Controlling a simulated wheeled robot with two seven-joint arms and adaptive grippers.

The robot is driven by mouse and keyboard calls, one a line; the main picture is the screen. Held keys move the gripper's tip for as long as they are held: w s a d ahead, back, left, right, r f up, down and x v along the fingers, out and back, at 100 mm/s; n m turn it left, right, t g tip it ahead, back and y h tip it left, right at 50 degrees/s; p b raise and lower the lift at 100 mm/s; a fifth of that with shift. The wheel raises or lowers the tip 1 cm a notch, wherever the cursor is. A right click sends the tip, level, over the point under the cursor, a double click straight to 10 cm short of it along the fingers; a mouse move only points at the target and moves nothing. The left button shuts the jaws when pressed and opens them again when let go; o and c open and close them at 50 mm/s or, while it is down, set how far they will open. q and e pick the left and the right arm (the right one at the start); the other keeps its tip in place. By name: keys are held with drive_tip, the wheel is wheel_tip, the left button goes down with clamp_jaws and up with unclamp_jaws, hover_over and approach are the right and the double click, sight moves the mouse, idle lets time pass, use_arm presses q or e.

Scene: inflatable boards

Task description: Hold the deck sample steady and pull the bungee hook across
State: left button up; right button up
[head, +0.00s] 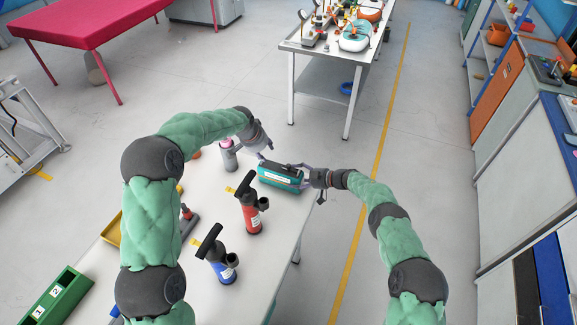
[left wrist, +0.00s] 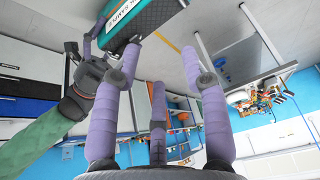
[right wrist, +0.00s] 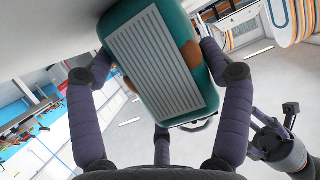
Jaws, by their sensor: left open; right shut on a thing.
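The teal deck sample (head: 281,178) is at the far right edge of the white table. Its pale grooved pad (right wrist: 155,62) faces the right wrist camera, with brown patches at its edges. My right gripper (head: 312,178) is shut on the sample, with fingers on both sides of it. My left gripper (head: 266,156) is open and empty, just behind and above the sample, apart from it. The sample also shows at the top of the left wrist view (left wrist: 150,12). A dark piece (head: 290,167) lies along its top; I cannot tell whether this is the bungee hook.
A pink and grey bottle (head: 228,155) stands close to my left gripper. A red pump (head: 249,208) and a blue pump (head: 219,262) stand nearer on the table (head: 262,285). A yellow tray (head: 111,231) and green box (head: 56,300) are at left. Floor right of the table is clear.

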sight(288, 165)
use_arm(q)
drive_tip(key=d+r+m+g+h, duration=0.2)
drive_tip(key=d+m, duration=0.2)
drive_tip(key=m, duration=0.3)
drive_tip(key=x, duration=1.1)
drive_tip(key=shift+s+f, duration=0.15)
drive_tip(key=shift+f, duration=0.05)
clamp_jaws()
